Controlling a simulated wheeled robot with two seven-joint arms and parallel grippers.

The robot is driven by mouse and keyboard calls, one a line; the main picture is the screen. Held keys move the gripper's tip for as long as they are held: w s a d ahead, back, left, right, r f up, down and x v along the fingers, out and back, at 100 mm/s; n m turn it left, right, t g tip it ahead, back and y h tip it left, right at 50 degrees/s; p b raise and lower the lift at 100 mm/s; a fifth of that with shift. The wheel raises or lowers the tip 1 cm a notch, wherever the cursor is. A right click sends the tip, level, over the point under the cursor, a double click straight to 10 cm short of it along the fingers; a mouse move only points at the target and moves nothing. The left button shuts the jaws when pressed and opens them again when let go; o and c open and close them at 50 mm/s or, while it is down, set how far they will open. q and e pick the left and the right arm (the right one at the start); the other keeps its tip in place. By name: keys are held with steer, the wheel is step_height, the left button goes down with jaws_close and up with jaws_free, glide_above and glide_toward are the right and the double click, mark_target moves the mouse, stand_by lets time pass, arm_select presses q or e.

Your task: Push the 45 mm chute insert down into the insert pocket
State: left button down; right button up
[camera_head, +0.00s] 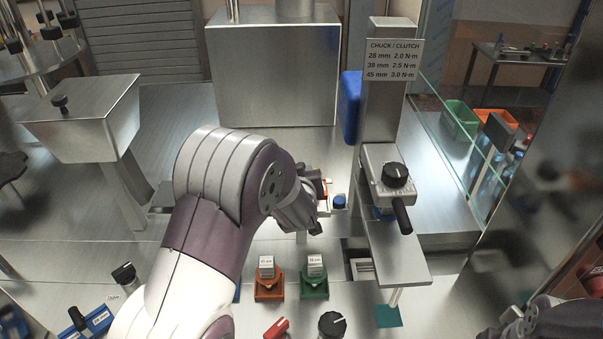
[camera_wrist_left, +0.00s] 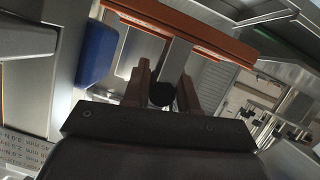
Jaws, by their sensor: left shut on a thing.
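My left gripper (camera_head: 316,198) is over the middle of the steel deck, with its fingers mostly hidden by the wrist. In the left wrist view its fingers (camera_wrist_left: 168,92) are shut on a small part with a dark round end (camera_wrist_left: 162,94). I cannot tell whether this belongs to the 45 mm chute insert. A grey bar (camera_wrist_left: 178,60) rises behind it towards an orange rail (camera_wrist_left: 190,32). The insert pocket cannot be made out. My right gripper (camera_head: 511,320) is partly in view at the lower right, its jaws unclear.
Pale labelled blocks sit in an orange holder (camera_head: 269,287) and a green holder (camera_head: 315,288). A steel column (camera_head: 384,110) carries a black-knobbed clamp (camera_head: 397,175) right of the gripper. A small blue part (camera_head: 339,201) is close by. A glass panel (camera_head: 445,130) stands at right.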

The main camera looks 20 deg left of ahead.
arm_select(q)
steer(key=f+b, duration=0.2)
steer(key=shift+w+f, duration=0.2)
steer(key=shift+f, duration=0.2)
steer(key=shift+s+f+b, duration=0.1)
steer(key=shift+f+b, duration=0.7)
steer(key=shift+f, duration=0.1)
steer(key=shift+f+b, duration=0.3)
steer(key=c, duration=0.8)
jaws_free()
